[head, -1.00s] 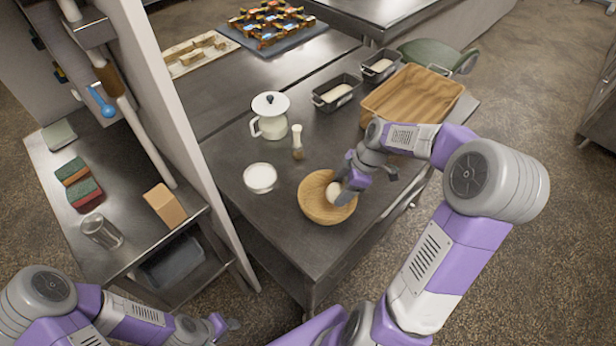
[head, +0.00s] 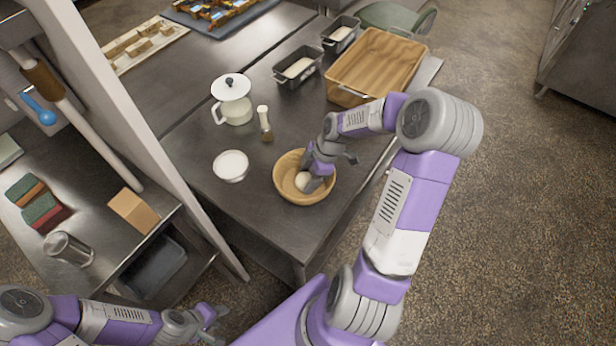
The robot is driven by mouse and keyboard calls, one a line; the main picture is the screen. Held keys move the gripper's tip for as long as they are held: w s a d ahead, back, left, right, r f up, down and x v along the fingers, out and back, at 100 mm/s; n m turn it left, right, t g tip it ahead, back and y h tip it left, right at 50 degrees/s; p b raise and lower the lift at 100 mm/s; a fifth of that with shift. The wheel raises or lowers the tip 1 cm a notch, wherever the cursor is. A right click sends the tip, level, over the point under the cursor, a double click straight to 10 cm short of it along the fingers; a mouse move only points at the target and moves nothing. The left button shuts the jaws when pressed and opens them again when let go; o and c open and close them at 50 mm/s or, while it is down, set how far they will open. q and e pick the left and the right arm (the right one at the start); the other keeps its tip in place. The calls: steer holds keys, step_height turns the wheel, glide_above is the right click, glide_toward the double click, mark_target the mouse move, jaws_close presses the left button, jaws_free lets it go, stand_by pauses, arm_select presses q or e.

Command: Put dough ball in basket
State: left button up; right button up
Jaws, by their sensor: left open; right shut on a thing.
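A round tan basket (head: 297,199) stands near the front edge of the steel table. My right gripper (head: 312,182) reaches down into the basket and is shut on the pale dough ball (head: 301,181). The ball is inside the rim, low in the basket; I cannot tell whether it touches the bottom. The fingers hide part of the ball and of the basket's right side. My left gripper (head: 214,316) is open and empty at the bottom of the view, away from the table.
A white bowl (head: 231,166), a brush (head: 264,124) and a white lidded pot (head: 232,101) stand left of and behind the basket. Loaf tins (head: 298,69) and a large wooden tray (head: 376,66) stand further back. A post (head: 160,140) separates the left shelf.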

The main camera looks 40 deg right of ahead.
steer(key=o, duration=1.1)
steer(key=p+v, duration=0.2)
steer(key=v, duration=1)
steer(key=shift+p, duration=0.3)
steer(key=shift+s, duration=0.1)
